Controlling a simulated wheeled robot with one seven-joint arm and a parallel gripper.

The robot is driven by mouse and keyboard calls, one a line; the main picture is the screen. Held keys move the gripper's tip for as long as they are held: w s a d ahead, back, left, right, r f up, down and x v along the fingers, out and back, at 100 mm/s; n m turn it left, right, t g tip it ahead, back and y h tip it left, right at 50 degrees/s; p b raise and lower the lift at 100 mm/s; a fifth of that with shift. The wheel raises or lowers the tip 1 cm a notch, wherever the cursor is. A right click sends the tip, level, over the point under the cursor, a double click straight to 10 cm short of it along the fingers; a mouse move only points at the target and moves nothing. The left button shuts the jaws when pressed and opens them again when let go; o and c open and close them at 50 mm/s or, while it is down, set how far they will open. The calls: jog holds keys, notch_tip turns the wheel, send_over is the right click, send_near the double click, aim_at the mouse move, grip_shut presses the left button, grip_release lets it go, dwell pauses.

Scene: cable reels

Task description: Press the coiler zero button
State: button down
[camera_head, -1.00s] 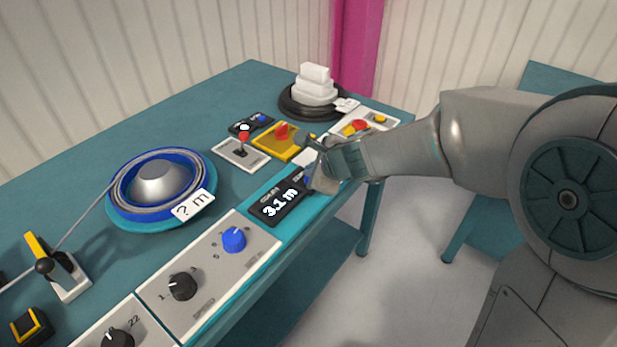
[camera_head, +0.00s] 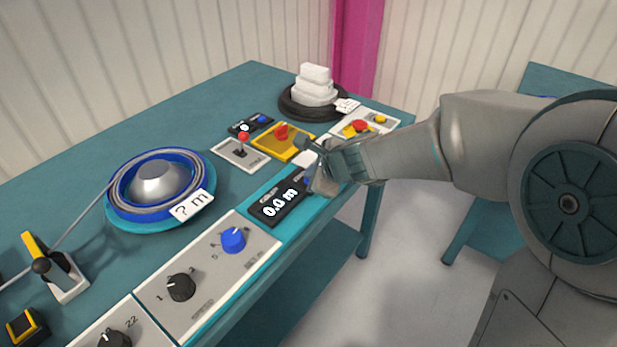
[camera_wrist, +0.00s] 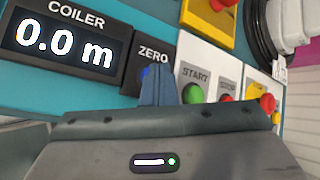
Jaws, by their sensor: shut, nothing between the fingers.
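The coiler display (camera_head: 279,204) reads 0.0 m; it also shows in the wrist view (camera_wrist: 66,40). Beside it is the black zero panel (camera_wrist: 153,58), labelled ZERO. A small bit of the blue zero button (camera_wrist: 146,73) shows there, mostly hidden behind my fingers. My gripper (camera_wrist: 157,78) is shut and empty, its fingertips over the zero button. In the head view my gripper (camera_head: 312,182) is at the right end of the display. Whether the tips touch the button cannot be told.
Green START (camera_wrist: 192,93) and red STOP (camera_wrist: 226,99) buttons sit just right of the fingers. A yellow box with a red control (camera_head: 282,132) and a red-knobbed lever (camera_head: 243,138) stand behind. The blue reel (camera_head: 159,187) is at left. The floor in front is clear.

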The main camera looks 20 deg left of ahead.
jog(key=shift+r, duration=0.1)
jog(key=shift+r+p, duration=0.7)
jog(key=shift+p, duration=0.05)
notch_tip(320, 180, up, 5)
jog(key=p, duration=0.4)
jog(key=shift+p, duration=0.4)
